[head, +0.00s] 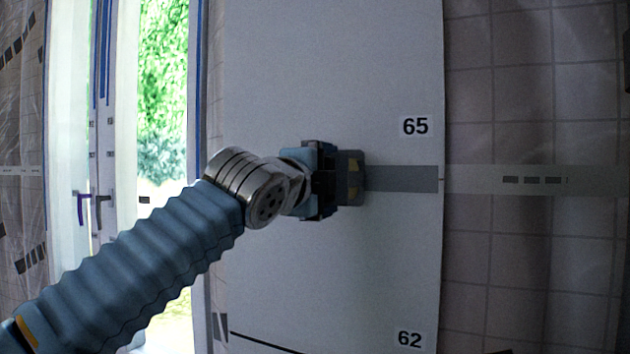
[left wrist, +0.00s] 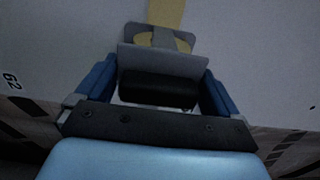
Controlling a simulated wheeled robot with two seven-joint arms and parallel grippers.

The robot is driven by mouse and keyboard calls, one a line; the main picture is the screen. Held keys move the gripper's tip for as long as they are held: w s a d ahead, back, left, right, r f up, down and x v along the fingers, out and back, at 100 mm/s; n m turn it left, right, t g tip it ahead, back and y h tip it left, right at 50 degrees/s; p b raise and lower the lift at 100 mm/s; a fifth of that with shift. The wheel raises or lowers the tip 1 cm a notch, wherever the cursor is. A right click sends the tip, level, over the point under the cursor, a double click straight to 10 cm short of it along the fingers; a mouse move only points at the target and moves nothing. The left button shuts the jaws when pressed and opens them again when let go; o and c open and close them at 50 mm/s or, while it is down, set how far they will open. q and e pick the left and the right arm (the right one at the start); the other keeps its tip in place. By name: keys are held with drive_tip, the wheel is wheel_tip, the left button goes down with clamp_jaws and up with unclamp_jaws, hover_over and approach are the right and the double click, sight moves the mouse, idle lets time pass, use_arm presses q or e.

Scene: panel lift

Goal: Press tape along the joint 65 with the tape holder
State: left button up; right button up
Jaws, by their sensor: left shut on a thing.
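My left gripper (head: 322,180) is shut on the tape holder (head: 350,178), a grey block with a yellowish patch, held close against the pale panel. I cannot tell whether it touches. A flat grey tape strip (head: 405,179) runs from the holder to the panel's right edge, just below the label 65 (head: 415,126). In the left wrist view the holder (left wrist: 162,62) sits between the blue fingers of my left gripper (left wrist: 158,92). A tan strip (left wrist: 166,12) extends beyond it. My gripper and arm hide the joint to the left. My right gripper is out of view.
The pale panel (head: 330,80) carries a label 62 (head: 409,339) and a dark joint line (head: 262,343) lower down. Plastic-covered tiled wall (head: 500,100) with a pale band (head: 500,180) lies to the right. A bright window (head: 160,110) is at left.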

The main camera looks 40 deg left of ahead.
sight(346, 181)
use_arm(q)
drive_tip(key=d, duration=0.3)
drive_tip(key=shift+w+d+f, duration=0.1)
drive_tip(key=shift+w, duration=0.3)
drive_tip(key=shift+w+d, duration=1.95)
drive_tip(key=shift+d, duration=6.25)
drive_tip(key=shift+s+a+p, duration=0.15)
drive_tip(key=shift+s+a, duration=0.6)
drive_tip(key=shift+a, duration=2.5)
drive_tip(key=shift+s+a+p, duration=0.15)
drive_tip(key=shift+s+a, duration=0.65)
drive_tip(key=shift+a, duration=2.5)
drive_tip(key=shift+s+a+p, duration=0.15)
drive_tip(key=shift+s+a, duration=0.6)
drive_tip(key=shift+a, duration=2.5)
drive_tip(key=shift+s, duration=0.1)
drive_tip(key=shift+s+d, duration=0.1)
drive_tip(key=shift+s, duration=0.3)
drive_tip(key=shift+b+v, duration=0.65)
drive_tip(key=shift+v, duration=2.35)
